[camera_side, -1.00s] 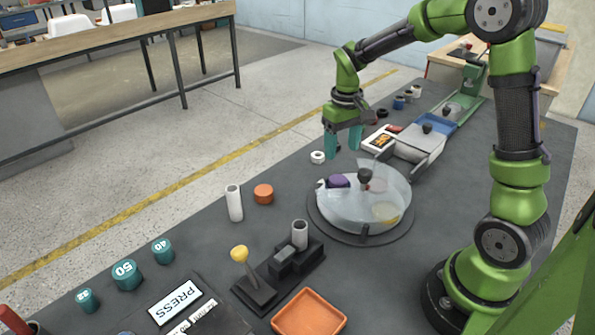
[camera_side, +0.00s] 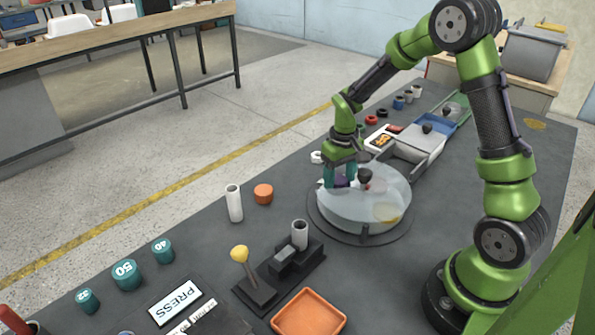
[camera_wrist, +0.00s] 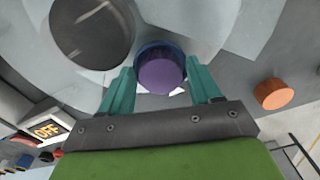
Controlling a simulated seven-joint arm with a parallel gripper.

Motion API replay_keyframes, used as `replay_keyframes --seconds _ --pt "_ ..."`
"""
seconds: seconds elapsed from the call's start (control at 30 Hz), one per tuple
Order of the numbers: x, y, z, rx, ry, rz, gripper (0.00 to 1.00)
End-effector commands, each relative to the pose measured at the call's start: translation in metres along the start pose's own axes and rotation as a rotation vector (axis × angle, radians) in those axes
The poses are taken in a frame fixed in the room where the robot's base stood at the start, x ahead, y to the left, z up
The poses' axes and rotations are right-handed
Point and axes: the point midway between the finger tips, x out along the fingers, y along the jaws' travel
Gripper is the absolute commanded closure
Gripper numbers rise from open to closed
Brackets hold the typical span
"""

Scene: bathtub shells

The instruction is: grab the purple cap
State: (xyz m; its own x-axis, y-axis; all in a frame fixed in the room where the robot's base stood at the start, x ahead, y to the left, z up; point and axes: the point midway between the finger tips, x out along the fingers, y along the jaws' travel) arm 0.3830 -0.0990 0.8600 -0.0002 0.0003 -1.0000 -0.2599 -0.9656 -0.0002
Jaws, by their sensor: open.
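The purple cap (camera_side: 341,182) sits at the far left part of the round clear-covered dish (camera_side: 350,213) in the side view. In the wrist view the purple cap (camera_wrist: 160,72) is a round disc with a dark blue rim. My gripper (camera_side: 339,178) is down at the cap, with teal fingers on either side of it. In the wrist view my gripper (camera_wrist: 158,80) is open, with the cap between the two fingertips. I cannot tell whether the fingers touch it.
A dark knob (camera_side: 365,176) stands on the dish cover close to the gripper. An orange cap (camera_side: 263,194) and a white cylinder (camera_side: 234,203) stand left of the dish. A grey lidded box (camera_side: 415,146) is behind it. An orange tray (camera_side: 309,314) is in front.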

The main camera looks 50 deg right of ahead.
Motion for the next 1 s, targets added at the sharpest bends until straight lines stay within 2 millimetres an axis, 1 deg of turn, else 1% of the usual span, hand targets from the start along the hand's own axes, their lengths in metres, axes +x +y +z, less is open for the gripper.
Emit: replay_keyframes --seconds 0.03,0.2,0.3,0.5,0.57,0.63,0.77,0.9,1.0 --pt "0.0 0.0 0.0 0.0 0.0 0.0 0.38" --pt "-0.001 0.0 0.0 0.0 0.001 0.0 0.65" --pt "-0.001 0.0 0.0 0.0 0.001 0.0 0.77" --pt "-0.001 0.0 0.0 -0.001 0.001 0.0 0.77" --pt "-0.004 0.0 -0.001 -0.001 0.003 0.0 0.77" --pt "-0.012 0.0 -0.001 0.0 0.004 0.0 0.77" --pt "-0.037 0.0 -0.002 -0.001 0.008 0.0 0.77" --pt "-0.066 0.0 -0.002 -0.001 0.007 0.0 0.77" --pt "-0.083 0.0 -0.001 -0.001 0.006 0.001 0.77"
